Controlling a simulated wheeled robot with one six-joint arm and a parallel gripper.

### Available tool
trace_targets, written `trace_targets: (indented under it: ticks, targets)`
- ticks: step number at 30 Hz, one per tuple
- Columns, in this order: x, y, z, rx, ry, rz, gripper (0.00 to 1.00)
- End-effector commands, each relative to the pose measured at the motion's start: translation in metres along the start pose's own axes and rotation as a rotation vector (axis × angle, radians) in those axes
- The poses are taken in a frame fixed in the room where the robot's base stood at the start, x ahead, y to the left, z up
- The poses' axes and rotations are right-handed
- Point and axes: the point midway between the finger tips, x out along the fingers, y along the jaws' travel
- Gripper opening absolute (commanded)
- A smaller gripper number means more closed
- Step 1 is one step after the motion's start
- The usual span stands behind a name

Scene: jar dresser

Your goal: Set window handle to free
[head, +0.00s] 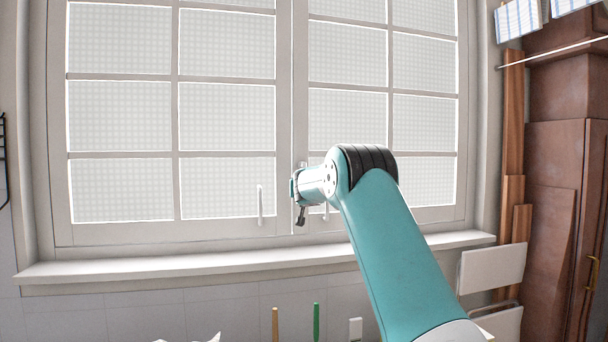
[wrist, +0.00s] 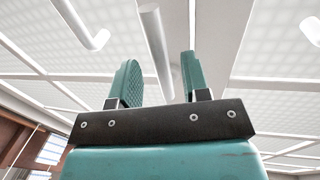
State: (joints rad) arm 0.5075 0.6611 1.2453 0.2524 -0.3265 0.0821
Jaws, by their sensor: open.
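The window (head: 230,120) has two white sashes that meet behind my gripper (head: 297,188) in the head view. In the wrist view, a white bar-like window handle (wrist: 153,35) stands between the two teal fingers of my gripper (wrist: 162,75). The fingers are apart, one on each side of the handle, with gaps showing; I cannot tell whether either touches it. In the head view my gripper and arm mostly hide this handle.
A slim white pull (head: 260,205) is on the left sash; another (head: 326,211) is partly hidden behind my arm. The sill (head: 150,266) runs below. Wooden boards (head: 513,150) and a brown cabinet (head: 555,210) stand at right.

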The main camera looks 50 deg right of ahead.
Motion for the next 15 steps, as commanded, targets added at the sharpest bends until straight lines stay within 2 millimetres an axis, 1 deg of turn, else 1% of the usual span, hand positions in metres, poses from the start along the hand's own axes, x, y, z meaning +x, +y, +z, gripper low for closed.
trace_targets:
  ticks: [1,3,6,10,15]
  targets:
    - [0.008,0.000,-0.004,0.000,-0.001,0.001,0.43]
    - [0.017,0.000,-0.003,0.000,-0.001,0.001,0.43]
    - [0.025,0.000,-0.002,0.000,-0.001,0.001,0.43]
    - [0.029,0.000,-0.001,0.000,-0.001,0.000,0.43]
    - [0.030,0.000,0.001,0.000,-0.001,0.000,0.43]
